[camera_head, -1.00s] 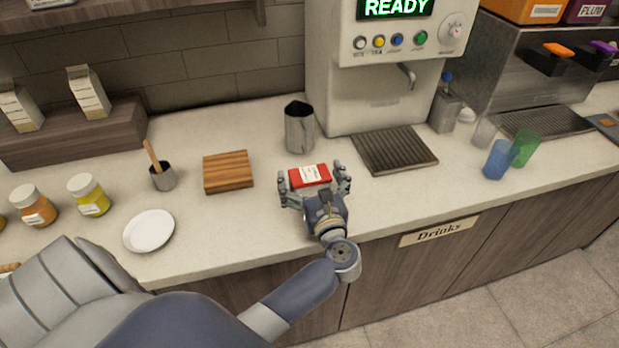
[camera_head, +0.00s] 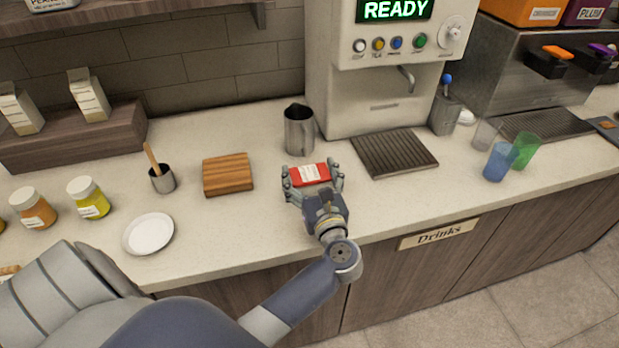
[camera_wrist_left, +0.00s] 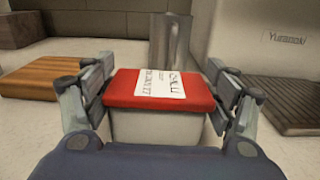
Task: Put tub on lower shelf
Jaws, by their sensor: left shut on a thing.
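The tub has a red lid with a white label and a pale body. It shows between the fingers of my left gripper (camera_head: 314,180) in the head view, as the tub's red lid (camera_head: 296,174). In the left wrist view the tub (camera_wrist_left: 160,125) sits between both fingers of my left gripper (camera_wrist_left: 160,103), which is shut on it. The tub is at the counter, in front of the metal pitcher (camera_head: 299,131); I cannot tell whether it touches the surface. A wall shelf (camera_head: 140,18) crosses the top left. My right gripper is not in view.
A wooden block (camera_head: 228,173) stands left of the gripper. A drinks machine (camera_head: 385,90) with a drip grate (camera_head: 394,153) stands behind right. A white plate (camera_head: 148,233), jars and a brush pot (camera_head: 163,179) are on the left. A wooden riser (camera_head: 70,143) holds cartons.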

